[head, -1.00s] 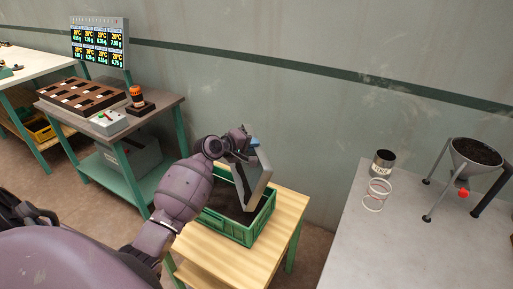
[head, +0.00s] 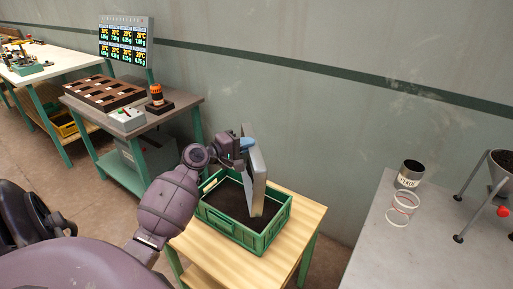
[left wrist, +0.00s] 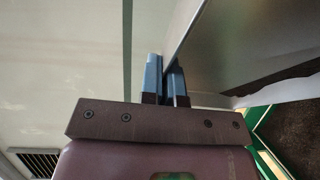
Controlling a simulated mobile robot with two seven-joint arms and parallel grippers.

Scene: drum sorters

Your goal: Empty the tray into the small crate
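My left gripper (head: 247,145) is shut on the upper edge of the grey metal tray (head: 258,182). The tray stands on edge, almost upright, over the right part of the small green crate (head: 270,232). Its lower edge is close to the dark grains (head: 232,200) in the crate; whether it touches them I cannot tell. In the left wrist view, the blue fingers (left wrist: 165,82) clasp the rim of the tray (left wrist: 235,45), and a dark patch shows along its lower part. My right gripper is not in view.
The crate stands on a small wooden table (head: 290,255). At left, a bench carries a brown partitioned box (head: 105,92) and an orange jar (head: 156,94).

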